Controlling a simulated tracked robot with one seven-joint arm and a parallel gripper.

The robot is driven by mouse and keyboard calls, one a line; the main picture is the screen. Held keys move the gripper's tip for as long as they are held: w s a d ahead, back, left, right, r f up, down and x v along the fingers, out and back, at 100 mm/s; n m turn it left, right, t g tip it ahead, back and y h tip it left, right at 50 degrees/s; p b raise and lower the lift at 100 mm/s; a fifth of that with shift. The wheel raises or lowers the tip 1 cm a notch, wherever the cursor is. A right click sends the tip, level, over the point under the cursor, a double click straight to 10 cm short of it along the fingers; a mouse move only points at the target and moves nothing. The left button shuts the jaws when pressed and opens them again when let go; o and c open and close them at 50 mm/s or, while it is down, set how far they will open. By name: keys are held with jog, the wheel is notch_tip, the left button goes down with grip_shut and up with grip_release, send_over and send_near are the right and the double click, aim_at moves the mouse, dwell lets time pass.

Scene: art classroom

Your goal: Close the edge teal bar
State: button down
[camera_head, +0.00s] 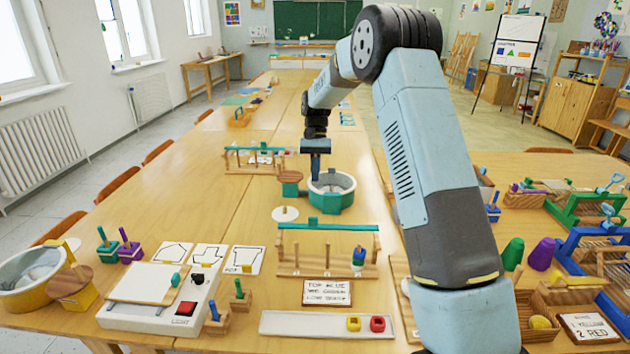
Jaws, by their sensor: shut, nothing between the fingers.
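A teal bar (345,227) with a small raised teal grip lies across the posts of a wooden rack in the front middle of the table. A second teal bar (250,149) tops a similar rack farther back, left of my arm. I cannot tell whether either bar is latched. My gripper (315,174) is shut and empty, pointing down just behind a round teal-and-grey pot (331,204). It is right of the far bar and beyond the near one; its fingertips are small and dark.
A brown round lid (290,177) sits left of the pot, with a white disc (285,214) in front. A white box with a red button (160,297), a sign (327,292) and a tray (290,323) occupy the front. Green and blue racks crowd the right table.

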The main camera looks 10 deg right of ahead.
jog(key=s+a+f, duration=0.1)
jog(key=s+f, duration=0.6)
jog(key=shift+a+f, duration=0.2)
jog(key=shift+f, duration=0.1)
